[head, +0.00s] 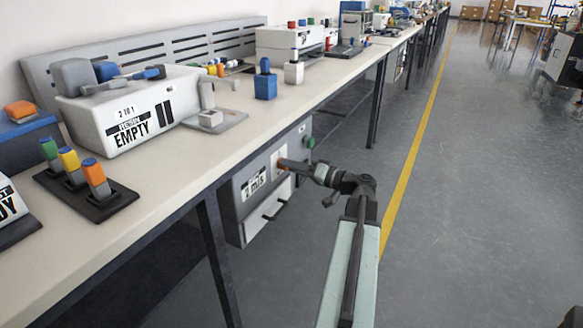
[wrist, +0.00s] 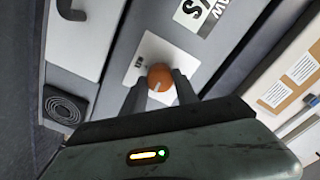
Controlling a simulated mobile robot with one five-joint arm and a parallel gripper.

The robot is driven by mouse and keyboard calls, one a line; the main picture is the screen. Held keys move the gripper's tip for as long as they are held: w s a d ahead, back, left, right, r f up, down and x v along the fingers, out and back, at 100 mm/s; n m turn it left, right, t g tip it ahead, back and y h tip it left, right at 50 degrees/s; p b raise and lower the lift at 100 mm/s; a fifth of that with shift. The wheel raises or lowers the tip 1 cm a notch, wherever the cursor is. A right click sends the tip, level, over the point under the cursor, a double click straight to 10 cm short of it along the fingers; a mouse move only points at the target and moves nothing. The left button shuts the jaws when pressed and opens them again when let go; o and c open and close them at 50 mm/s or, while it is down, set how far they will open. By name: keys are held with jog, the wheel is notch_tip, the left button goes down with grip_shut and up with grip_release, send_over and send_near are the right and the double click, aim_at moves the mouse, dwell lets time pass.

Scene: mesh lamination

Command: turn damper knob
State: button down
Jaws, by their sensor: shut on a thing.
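The damper knob is orange, with a pale pointer line, and sits on a white plate (wrist: 163,50) on a grey cabinet under the bench. The knob (wrist: 160,78) shows in the wrist view between my two fingertips. My gripper (wrist: 162,92) is shut on it, one dark finger on each side. In the head view my gripper (head: 288,164) reaches left to the front of the grey cabinet (head: 234,196). A bit of orange (head: 281,166) shows at its tip there. Most of the knob is hidden by the fingers in that view.
A green knob (head: 309,142) is on the same cabinet, above right of my gripper. The bench top (head: 190,150) overhangs the cabinet, and a bench leg (head: 217,255) stands at its left. A handle (head: 275,209) is lower on the cabinet. The floor (head: 470,200) to the right is clear.

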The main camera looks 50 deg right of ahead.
dwell(0.3)
jog(key=c, duration=0.9)
grip_release()
jog(key=shift+c, duration=0.2)
jog(key=v, duration=0.8)
jog(key=shift+a, duration=0.1)
